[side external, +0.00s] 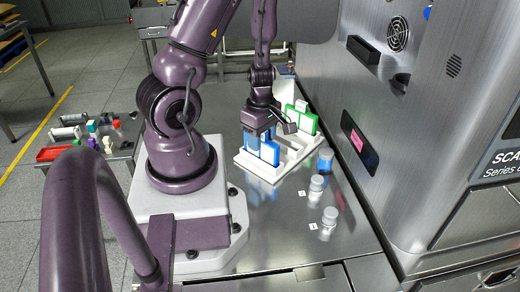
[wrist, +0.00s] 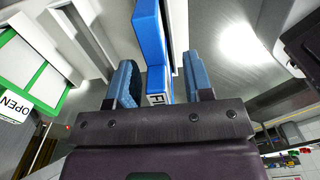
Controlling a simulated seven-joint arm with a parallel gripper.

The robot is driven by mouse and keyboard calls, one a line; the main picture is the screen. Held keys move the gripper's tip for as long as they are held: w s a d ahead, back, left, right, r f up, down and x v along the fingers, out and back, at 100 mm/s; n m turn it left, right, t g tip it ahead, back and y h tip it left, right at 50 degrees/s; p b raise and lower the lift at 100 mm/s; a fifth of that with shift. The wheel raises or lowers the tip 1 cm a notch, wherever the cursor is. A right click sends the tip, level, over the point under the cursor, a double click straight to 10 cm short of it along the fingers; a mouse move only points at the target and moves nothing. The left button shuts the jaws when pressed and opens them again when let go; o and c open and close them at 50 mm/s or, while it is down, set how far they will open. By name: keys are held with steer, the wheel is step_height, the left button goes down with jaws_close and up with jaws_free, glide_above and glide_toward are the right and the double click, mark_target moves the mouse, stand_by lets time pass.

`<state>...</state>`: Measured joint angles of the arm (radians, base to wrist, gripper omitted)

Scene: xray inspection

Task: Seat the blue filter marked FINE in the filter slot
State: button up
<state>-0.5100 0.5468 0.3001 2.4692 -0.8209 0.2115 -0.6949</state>
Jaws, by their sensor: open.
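The blue filter (wrist: 152,45) stands between the two fingers of my gripper (wrist: 160,75) in the wrist view. Its white label shows only the start of a word, "FI". My gripper is open, with one blue-padded finger on each side of the filter. In the side external view my gripper (side external: 264,128) is low over the white rack (side external: 290,164), and a blue filter (side external: 269,152) shows below it. My fingers and wrist hide part of the blue pieces there. I cannot tell for sure which opening is the filter slot.
Green filters stand in the rack behind (side external: 300,122); a label reads OPEN (wrist: 15,102). Capped jars (side external: 316,187) stand right of the rack, near the steel machine (side external: 430,130). A black holder (side external: 363,49) juts from the machine. A side table with small items (side external: 90,138) is at left.

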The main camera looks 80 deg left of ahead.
jaws_close()
steer(key=shift+r, duration=3.05)
steer(key=w+a+r+m, duration=0.2)
steer(key=w+a+r, duration=0.2)
steer(key=w+r, duration=0.3)
steer(key=w+a+r+m, duration=0.1)
steer(key=w+r+m, duration=0.2)
steer(key=r, duration=0.6)
steer(key=w+r+m, duration=0.3)
steer(key=r, duration=0.6)
steer(key=w, duration=1.2)
steer(key=shift+w, duration=0.15)
